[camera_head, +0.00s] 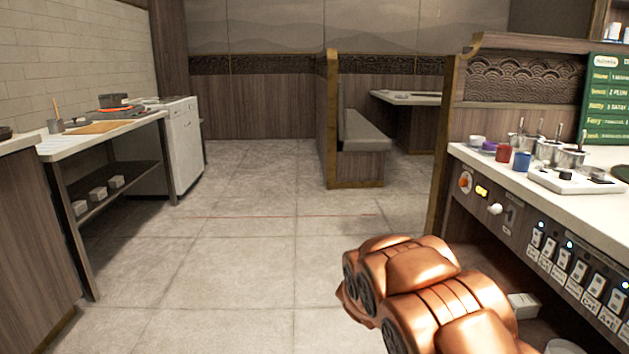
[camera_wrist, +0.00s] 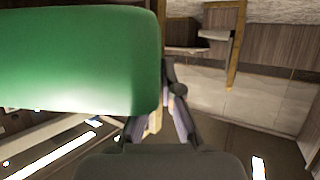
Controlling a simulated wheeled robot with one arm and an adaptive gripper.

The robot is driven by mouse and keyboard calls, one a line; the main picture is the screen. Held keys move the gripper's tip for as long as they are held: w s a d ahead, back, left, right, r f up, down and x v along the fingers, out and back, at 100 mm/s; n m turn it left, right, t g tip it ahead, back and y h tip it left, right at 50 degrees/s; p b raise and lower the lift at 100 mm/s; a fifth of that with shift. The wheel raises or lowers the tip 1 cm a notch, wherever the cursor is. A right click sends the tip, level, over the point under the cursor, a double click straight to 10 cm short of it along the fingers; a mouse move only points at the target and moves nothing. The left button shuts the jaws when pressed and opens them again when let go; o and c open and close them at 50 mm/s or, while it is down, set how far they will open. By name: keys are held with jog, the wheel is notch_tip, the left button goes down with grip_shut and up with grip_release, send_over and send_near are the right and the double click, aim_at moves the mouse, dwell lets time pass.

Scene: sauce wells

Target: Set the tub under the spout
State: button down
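My gripper (camera_wrist: 172,88) shows in the wrist view, its dark fingers leaning in toward each other. A large smooth green shape with rounded corners (camera_wrist: 75,60) is very near that camera and covers part of the left finger. I cannot tell whether it is a tub or whether the fingers hold it. In the head view my copper arm fills the lower right and its fingers do not show. Small purple (camera_head: 489,145), red (camera_head: 503,153) and blue (camera_head: 522,162) containers stand on the right counter. I cannot make out a spout.
The right counter (camera_head: 463,153) carries several metal wells with ladles (camera_head: 548,150) and a white device (camera_head: 577,181); switches line its front. A prep table (camera_head: 75,146) stands left, a booth bench (camera_head: 362,139) at the back. The tiled floor (camera_head: 245,235) between is clear.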

jog(key=s+a+r+n+t+y+p, duration=0.1)
jog(key=s+a+r+n+y, duration=0.2)
jog(key=s+r, duration=0.7)
notch_tip(320, 180, up, 38)
jog(key=w+p, duration=0.2)
jog(key=p, duration=3.4)
jog(key=shift+a+f+m, duration=0.2)
jog(key=shift+a+m, duration=0.1)
jog(key=shift+a, duration=0.1)
jog(key=shift+d, duration=0.1)
